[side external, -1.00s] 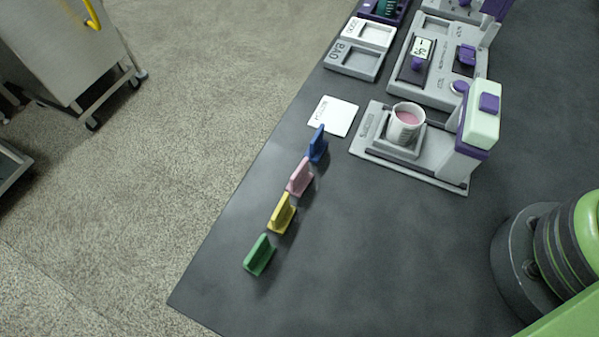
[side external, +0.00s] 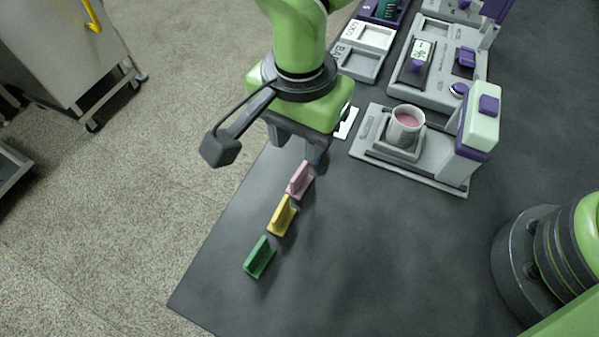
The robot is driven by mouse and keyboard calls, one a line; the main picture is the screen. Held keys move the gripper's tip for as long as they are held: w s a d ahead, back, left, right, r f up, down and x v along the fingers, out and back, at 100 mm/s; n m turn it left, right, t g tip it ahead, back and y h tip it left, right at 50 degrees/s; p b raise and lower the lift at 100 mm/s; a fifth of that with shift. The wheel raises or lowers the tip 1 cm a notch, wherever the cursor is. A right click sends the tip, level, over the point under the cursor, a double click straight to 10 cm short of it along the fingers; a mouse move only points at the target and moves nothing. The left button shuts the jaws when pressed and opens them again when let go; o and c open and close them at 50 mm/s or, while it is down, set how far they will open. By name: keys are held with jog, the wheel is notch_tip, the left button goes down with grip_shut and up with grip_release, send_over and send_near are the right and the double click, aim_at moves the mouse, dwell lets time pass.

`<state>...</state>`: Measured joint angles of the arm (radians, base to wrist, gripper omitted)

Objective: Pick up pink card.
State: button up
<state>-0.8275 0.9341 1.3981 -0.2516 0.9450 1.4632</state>
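The pink card (side external: 299,180) stands upright in a small holder on the dark table, at the far end of the visible row. My gripper (side external: 297,152) is just above and behind it in the picture, pointing down. Its two dark fingers are spread apart, and I see nothing between them. I cannot tell whether a finger touches the card. The blue card is hidden behind my gripper.
A yellow card (side external: 282,215) and a green card (side external: 260,257) stand nearer in the row. A mill (side external: 480,118) with a cup (side external: 406,127) of pink liquid stands to the right. A white sheet (side external: 346,122) is partly covered. The table's front is clear.

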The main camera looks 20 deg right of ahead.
aim_at(300, 170)
notch_tip(300, 170, down, 8)
jog(key=shift+r, duration=0.2)
grip_shut()
